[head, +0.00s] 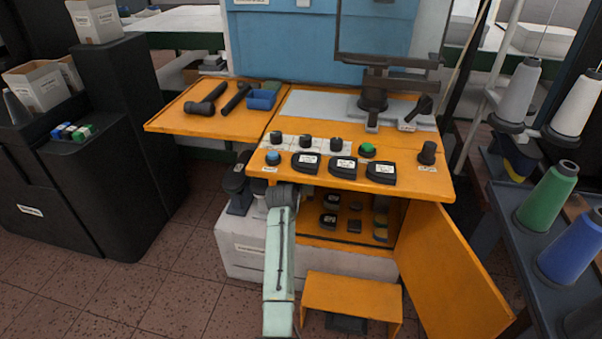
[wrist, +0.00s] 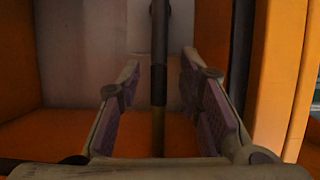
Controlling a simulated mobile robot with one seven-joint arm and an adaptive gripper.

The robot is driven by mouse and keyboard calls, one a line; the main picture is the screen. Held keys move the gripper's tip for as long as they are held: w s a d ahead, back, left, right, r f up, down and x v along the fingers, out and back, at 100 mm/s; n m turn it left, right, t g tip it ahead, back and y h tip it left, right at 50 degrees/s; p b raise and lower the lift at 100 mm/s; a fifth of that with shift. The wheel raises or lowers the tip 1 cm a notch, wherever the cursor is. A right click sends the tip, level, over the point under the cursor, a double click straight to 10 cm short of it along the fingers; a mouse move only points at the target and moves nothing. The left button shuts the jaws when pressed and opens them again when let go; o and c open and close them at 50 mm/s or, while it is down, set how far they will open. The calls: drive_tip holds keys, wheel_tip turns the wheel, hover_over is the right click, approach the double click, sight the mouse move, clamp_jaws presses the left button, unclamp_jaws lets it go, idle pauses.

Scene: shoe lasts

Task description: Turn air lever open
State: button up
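In the wrist view my gripper (wrist: 161,62) is open, its two fingers spread apart. A dark upright rod (wrist: 160,25), brownish lower down, stands in line with the gap between them, with space on both sides. I cannot tell its depth or whether it is the air lever. In the head view my pale green arm reaches to the left front of the orange workbench (head: 200,125); my gripper is hidden there. A black lever-like part (head: 418,108) stands at the right back of the bench, and a black knob (head: 427,152) at the front right. No label readably marks the air lever.
The wrist view shows orange panels (wrist: 60,80) close on both sides. In the head view an orange door (head: 455,275) hangs open at the right, beside shelves with several dark items. An orange stool (head: 350,293) stands in front. Thread cones (head: 548,197) stand at the far right.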

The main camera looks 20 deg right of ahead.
drive_tip(key=v, duration=1.2)
drive_tip(key=shift+a, duration=0.1)
